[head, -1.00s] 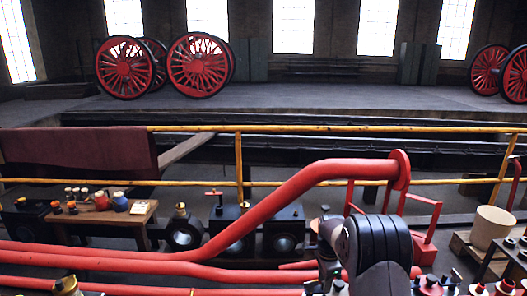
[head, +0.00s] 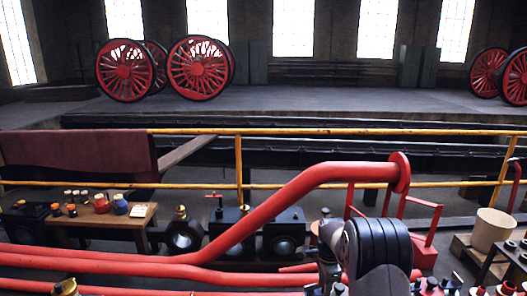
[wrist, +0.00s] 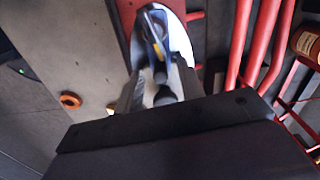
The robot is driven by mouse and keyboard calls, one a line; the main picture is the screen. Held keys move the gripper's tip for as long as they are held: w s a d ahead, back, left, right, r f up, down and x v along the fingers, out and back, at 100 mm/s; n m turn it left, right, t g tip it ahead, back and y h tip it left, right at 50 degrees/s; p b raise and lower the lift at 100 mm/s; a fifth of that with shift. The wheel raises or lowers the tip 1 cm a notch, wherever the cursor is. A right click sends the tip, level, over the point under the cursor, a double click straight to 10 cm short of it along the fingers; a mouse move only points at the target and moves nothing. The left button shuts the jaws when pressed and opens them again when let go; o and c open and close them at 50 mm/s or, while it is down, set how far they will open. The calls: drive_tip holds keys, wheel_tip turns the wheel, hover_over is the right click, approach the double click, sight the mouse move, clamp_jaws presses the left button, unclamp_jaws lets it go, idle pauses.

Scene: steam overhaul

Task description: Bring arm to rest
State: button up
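My arm shows at the bottom right of the head view, a dark banded joint with grey links, in front of the red pipe (head: 300,185). My gripper is not clear in the head view. In the wrist view my gripper (wrist: 158,88) points away from a wide dark body, with grey finger parts on both sides of a darker middle. A blurred white and blue shape lies beyond it.
A yellow railing (head: 330,131) crosses the head view. A wooden bench (head: 110,216) with small bottles stands left, and a beige drum (head: 491,229) right. Red spoked wheels (head: 198,66) stand on the far floor. Red pipes (wrist: 262,45) run down the wrist view's right.

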drive_tip(key=shift+w+f, duration=0.1)
drive_tip(key=shift+f, duration=0.45)
drive_tip(key=shift+w+a+r+n, duration=0.1)
drive_tip(key=shift+w+n, duration=0.2)
drive_tip(key=shift+n, duration=0.7)
drive_tip(key=shift+w+a+n, duration=0.1)
drive_tip(key=shift+w+n, duration=0.2)
drive_tip(key=shift+n, duration=0.7)
